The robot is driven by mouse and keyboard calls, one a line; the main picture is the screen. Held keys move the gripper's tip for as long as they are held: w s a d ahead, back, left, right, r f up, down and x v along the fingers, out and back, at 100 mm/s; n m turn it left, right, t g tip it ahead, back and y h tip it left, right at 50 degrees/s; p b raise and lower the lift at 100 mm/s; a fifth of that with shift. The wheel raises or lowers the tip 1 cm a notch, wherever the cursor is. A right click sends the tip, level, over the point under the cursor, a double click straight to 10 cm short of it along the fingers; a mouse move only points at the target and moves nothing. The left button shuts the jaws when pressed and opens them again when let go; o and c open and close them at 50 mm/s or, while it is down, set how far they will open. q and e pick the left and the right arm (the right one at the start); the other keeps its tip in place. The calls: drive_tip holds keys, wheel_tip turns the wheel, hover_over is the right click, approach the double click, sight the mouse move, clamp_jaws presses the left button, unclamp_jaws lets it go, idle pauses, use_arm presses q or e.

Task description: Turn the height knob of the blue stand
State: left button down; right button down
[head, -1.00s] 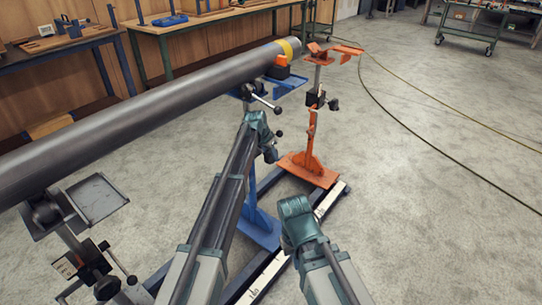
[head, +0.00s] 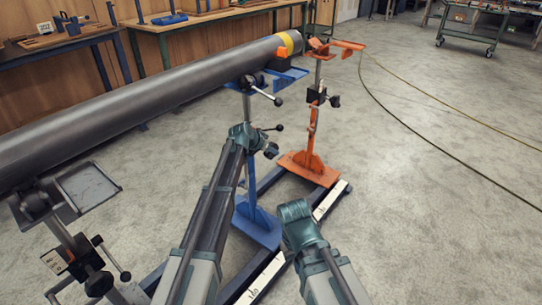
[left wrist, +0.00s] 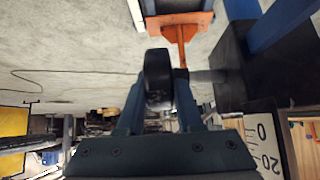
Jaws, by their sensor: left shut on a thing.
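The blue stand (head: 252,190) stands mid-picture in the head view, its top under the far end of the grey pipe (head: 190,84). A black knob (left wrist: 158,78) sits between the two blue fingers of my left gripper (left wrist: 160,105) in the left wrist view. The gripper is shut on it. In the head view my left gripper (head: 262,141) is at the blue stand's post, below its top, partly hidden by my own wrist. A ball-ended handle (head: 272,96) sticks out higher on that stand. My right arm's teal wrist shows below, but its fingers do not.
An orange stand (head: 315,130) stands close behind and right of the blue one. Another stand with a grey tray (head: 88,188) is at the near left under the pipe. Low dark rails with white scales (head: 262,278) lie on the floor. Open floor is at right.

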use_arm(q)
drive_tip(key=shift+s+f+t+h+b, duration=0.2)
drive_tip(key=shift+t+h+b, duration=0.5)
drive_tip(key=shift+b, duration=0.6)
drive_tip(key=shift+w+r+t+b, duration=0.1)
drive_tip(key=shift+t+b, duration=0.25)
drive_tip(key=shift+t, duration=0.05)
drive_tip(key=c, duration=0.6)
unclamp_jaws()
drive_tip(key=shift+o, duration=0.2)
drive_tip(key=shift+r, duration=0.1)
drive_tip(key=p+v, duration=0.7)
drive_tip(key=v, duration=0.6)
drive_tip(key=shift+s+a+r, duration=0.15)
drive_tip(key=shift+s+a, duration=0.05)
drive_tip(key=shift+a, duration=0.15)
